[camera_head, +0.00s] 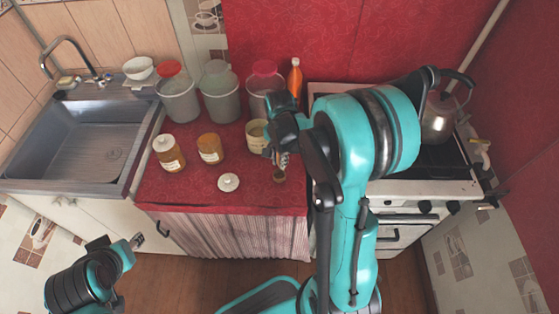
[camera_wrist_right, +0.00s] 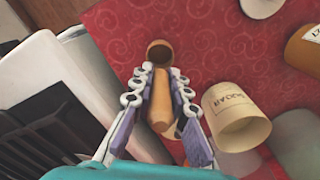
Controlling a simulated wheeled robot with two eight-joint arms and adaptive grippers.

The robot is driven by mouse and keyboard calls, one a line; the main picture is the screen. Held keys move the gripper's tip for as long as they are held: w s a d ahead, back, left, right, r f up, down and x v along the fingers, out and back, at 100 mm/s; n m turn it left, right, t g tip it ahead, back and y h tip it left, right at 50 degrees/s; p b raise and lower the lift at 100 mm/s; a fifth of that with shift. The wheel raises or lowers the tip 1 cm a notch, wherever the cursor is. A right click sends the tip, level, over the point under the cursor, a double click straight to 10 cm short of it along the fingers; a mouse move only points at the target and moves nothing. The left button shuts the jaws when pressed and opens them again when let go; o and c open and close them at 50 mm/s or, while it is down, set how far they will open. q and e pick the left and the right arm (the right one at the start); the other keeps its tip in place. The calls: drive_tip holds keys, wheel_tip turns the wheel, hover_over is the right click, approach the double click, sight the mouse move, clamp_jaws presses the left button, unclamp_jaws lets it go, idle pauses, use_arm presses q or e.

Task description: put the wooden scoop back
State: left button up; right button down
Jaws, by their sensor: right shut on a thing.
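My right gripper (camera_head: 281,157) is shut on the wooden scoop (camera_head: 279,177) over the red counter, right of the cream jar. In the right wrist view the scoop's handle lies between the fingers of my right gripper (camera_wrist_right: 160,88), and its round brown bowl (camera_wrist_right: 159,51) sticks out beyond the tips. I cannot tell its height above the cloth. The cream jar (camera_head: 256,137) stands open, partly hidden by the gripper; its label reads like SUGAR in the right wrist view (camera_wrist_right: 238,116). A white lid (camera_head: 229,182) lies on the counter. My left gripper (camera_head: 138,241) is low, before the cabinet.
Two amber jars (camera_head: 169,153) (camera_head: 210,149) stand left of the cream jar. Several grey canisters (camera_head: 219,100) and an orange bottle (camera_head: 295,76) stand behind. The sink (camera_head: 80,140) is left; the stove (camera_head: 425,170) with a kettle (camera_head: 438,118) is right. The counter's front is mostly clear.

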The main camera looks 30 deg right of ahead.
drive_tip(key=shift+f, duration=0.1)
drive_tip(key=c, duration=1.5)
unclamp_jaws()
